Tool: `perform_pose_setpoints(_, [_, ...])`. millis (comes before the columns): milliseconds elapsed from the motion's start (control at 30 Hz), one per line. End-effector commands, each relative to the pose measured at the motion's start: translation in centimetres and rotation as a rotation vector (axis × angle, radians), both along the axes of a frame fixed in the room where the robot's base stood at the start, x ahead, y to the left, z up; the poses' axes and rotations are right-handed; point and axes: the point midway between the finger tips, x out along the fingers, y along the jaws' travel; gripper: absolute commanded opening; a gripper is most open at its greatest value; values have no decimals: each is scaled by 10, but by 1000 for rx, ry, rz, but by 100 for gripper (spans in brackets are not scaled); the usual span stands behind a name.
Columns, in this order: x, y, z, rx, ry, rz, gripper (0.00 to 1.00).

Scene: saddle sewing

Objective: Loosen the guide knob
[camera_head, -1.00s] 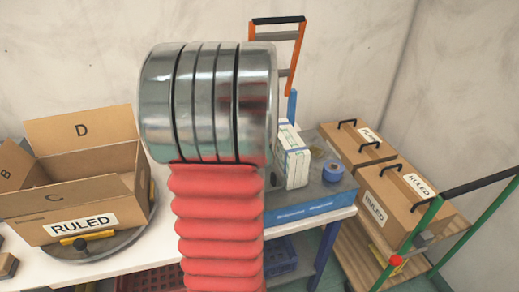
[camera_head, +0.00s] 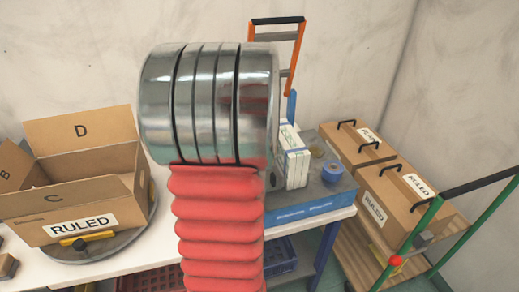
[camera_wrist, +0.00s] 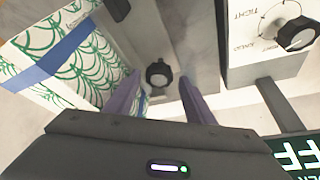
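In the wrist view my gripper (camera_wrist: 160,82) is open, with a dark purple finger on each side. A round black knob (camera_wrist: 159,73) on a pale grey metal part shows between the fingertips. I cannot tell whether a finger touches it. A second black knob (camera_wrist: 297,33) sits at the upper right on a white panel with a marked dial. The word TIGHT reads near that dial. The frames do not settle which knob is the guide knob. In the head view my arm hides the gripper and both knobs.
A white carton with a green pattern and blue band (camera_wrist: 62,55) stands close left of my gripper. A dark sign (camera_wrist: 298,152) is at the lower right. In the head view, an open cardboard box (camera_head: 75,190) is left; a wooden cart (camera_head: 345,240) with boxes is right.

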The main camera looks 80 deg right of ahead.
Motion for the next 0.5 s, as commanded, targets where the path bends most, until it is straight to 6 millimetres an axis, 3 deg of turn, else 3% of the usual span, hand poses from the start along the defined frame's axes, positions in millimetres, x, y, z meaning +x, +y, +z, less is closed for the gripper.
perform_pose_setpoints(500, [-2,2,-3,9,3,-6,52])
